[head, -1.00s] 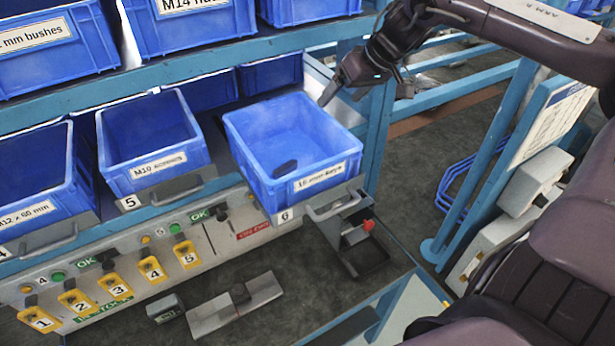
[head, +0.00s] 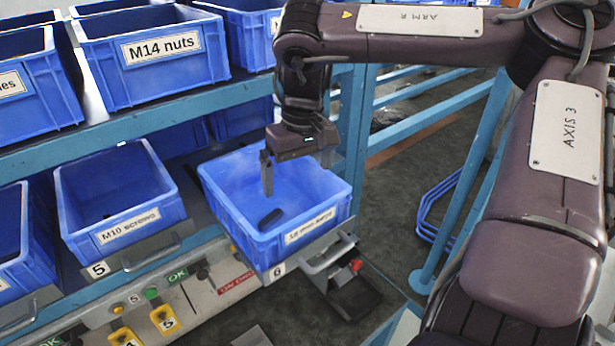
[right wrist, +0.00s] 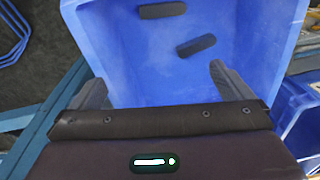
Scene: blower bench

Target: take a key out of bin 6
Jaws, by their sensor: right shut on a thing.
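Bin 6 (head: 225,205) is a blue open bin at the front of the lower shelf, with a label that seems to read 16 mm keys. One dark key (head: 270,218) shows on its floor in the head view. The right wrist view shows two dark keys, one near the top edge (right wrist: 162,10) and one lower (right wrist: 197,45). My right gripper (head: 285,175) points down over bin 6, its near finger reaching below the rim line. In the right wrist view its fingers (right wrist: 158,88) stand wide apart, with only blue floor seen between them. My left gripper is out of view.
Bin 5 (head: 75,215) with M10 screws stands left of bin 6. The M14 nuts bin (head: 150,78) is on the shelf above. A blue rack post (head: 355,140) rises close behind bin 6's right side.

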